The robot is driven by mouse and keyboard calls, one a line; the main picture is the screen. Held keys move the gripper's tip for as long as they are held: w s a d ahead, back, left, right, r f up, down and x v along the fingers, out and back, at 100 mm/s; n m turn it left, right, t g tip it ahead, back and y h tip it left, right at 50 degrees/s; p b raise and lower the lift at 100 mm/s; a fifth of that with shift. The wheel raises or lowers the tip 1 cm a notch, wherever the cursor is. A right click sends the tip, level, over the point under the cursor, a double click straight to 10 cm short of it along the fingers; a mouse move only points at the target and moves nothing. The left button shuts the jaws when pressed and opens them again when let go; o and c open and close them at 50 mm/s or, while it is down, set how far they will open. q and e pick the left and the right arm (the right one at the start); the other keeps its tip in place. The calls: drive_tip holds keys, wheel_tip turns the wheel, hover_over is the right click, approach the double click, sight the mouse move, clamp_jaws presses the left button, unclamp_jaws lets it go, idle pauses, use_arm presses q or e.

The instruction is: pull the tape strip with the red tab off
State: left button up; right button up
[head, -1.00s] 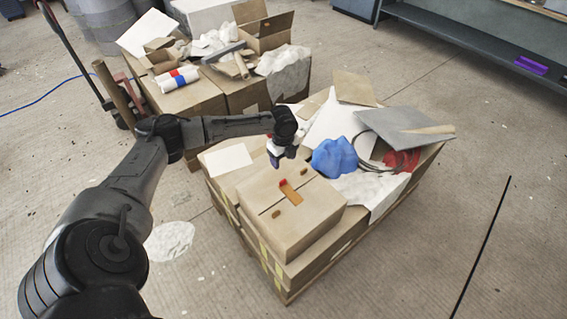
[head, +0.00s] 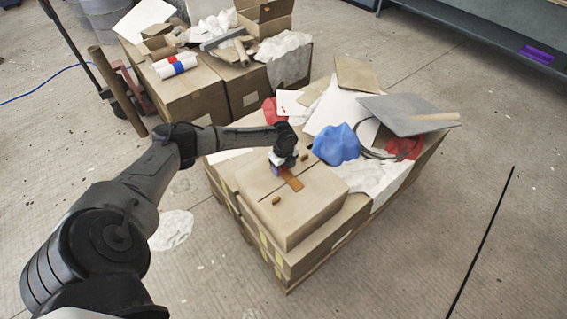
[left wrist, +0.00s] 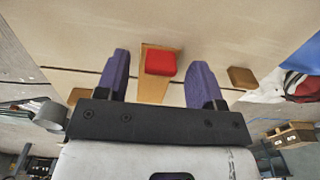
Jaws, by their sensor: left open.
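An orange-brown tape strip (head: 293,181) lies across the seam on top of a closed cardboard box (head: 310,200). The strip also shows in the left wrist view (left wrist: 153,89), with its red tab (left wrist: 160,63) at one end. In the left wrist view my left gripper (left wrist: 160,70) is open, with one purple finger on each side of the tab and gaps between. I cannot tell whether the fingertips touch the box. My right gripper is out of view.
Small brown pieces (head: 276,201) sit along the seam on either side of the strip. A blue crumpled sheet (head: 336,144), a grey board (head: 408,115) and red items (head: 404,148) lie behind and right of the box. Another loaded stack of boxes (head: 185,95) stands behind.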

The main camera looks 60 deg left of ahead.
use_arm(q)
drive_tip(key=shift+f, duration=0.15)
drive_tip(key=shift+c, duration=0.3)
drive_tip(key=c, duration=0.9)
drive_tip(key=shift+c, duration=0.2)
drive_tip(key=shift+r, duration=0.25)
drive_tip(key=shift+r+p, duration=0.4)
drive_tip(key=shift+p, duration=0.35)
drive_tip(key=shift+r, duration=0.1)
